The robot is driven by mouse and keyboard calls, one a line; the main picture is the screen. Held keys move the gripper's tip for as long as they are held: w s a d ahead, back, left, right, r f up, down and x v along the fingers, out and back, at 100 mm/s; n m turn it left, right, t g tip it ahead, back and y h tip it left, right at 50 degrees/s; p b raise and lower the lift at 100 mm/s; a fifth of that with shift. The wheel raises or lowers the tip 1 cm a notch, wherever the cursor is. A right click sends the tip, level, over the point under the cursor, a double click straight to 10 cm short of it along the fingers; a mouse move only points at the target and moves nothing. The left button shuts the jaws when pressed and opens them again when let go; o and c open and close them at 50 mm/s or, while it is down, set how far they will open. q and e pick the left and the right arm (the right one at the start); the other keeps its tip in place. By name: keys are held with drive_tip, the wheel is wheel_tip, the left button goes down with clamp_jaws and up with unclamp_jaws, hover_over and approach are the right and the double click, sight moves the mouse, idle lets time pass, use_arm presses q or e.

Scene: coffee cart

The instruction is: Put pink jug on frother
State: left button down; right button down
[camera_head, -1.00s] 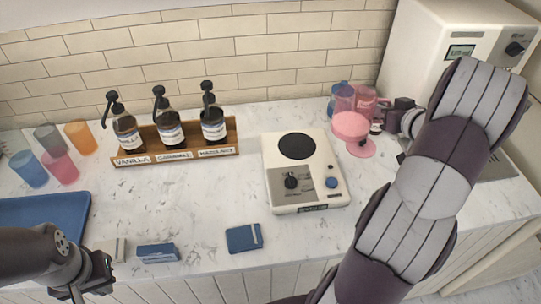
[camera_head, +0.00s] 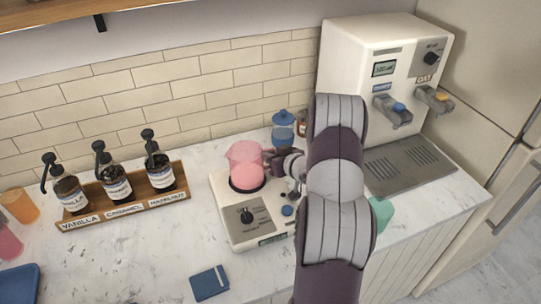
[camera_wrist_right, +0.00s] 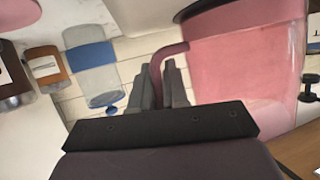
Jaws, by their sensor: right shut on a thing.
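The pink jug (camera_head: 246,166) is at the dark round plate of the white frother (camera_head: 229,218), upright, with pink contents. Whether its base touches the plate cannot be told for certain. My right gripper (camera_head: 283,163) is to the right of the jug, shut on its handle. In the right wrist view, the gripper fingers (camera_wrist_right: 170,85) close around the pink handle, and the jug (camera_wrist_right: 245,70) fills the right side. The frother's knob and blue button face the front. My left gripper is not in view.
A wooden rack (camera_head: 122,199) with several syrup bottles stands left of the frother. A blue-lidded jar (camera_head: 284,132) is behind my right gripper. A white dispensing machine (camera_head: 385,65) stands to the right. A blue booklet-like item (camera_head: 209,283) lies in front.

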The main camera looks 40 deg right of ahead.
drive_tip(key=shift+w, duration=0.15)
drive_tip(key=shift+a, duration=0.1)
drive_tip(key=shift+f, duration=0.1)
drive_tip(key=c, duration=1.1)
unclamp_jaws()
